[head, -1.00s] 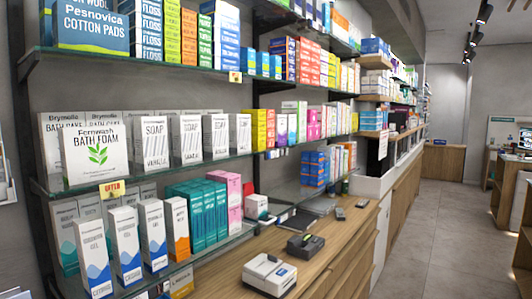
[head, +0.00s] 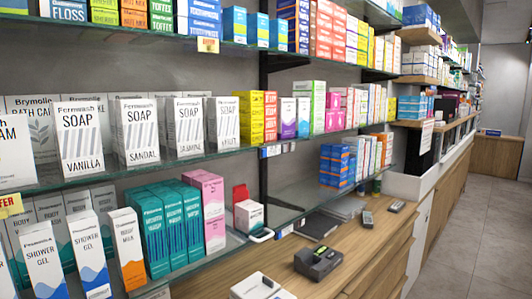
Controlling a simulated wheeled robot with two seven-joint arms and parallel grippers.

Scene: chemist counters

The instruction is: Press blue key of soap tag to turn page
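Several white soap boxes (head: 135,131) with grey stripes stand upright in a row on the middle glass shelf, left of centre. The readable ones say vanilla, sandal and jasmine. Small white and blue tags (head: 271,151) sit on the shelf's front edge, right of the soap row below the yellow boxes. They are too small for me to read or to make out a blue key. A yellow offer tag (head: 10,205) hangs on the same edge at the far left. Neither of my grippers shows in the head view.
Below are shower gel boxes (head: 42,257), teal boxes (head: 160,235) and pink boxes (head: 212,212) on the lower glass shelf. A wooden counter (head: 350,240) runs along underneath, with a dark device (head: 318,263) and a white device (head: 262,288) on it. The tiled floor (head: 480,230) at right is clear.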

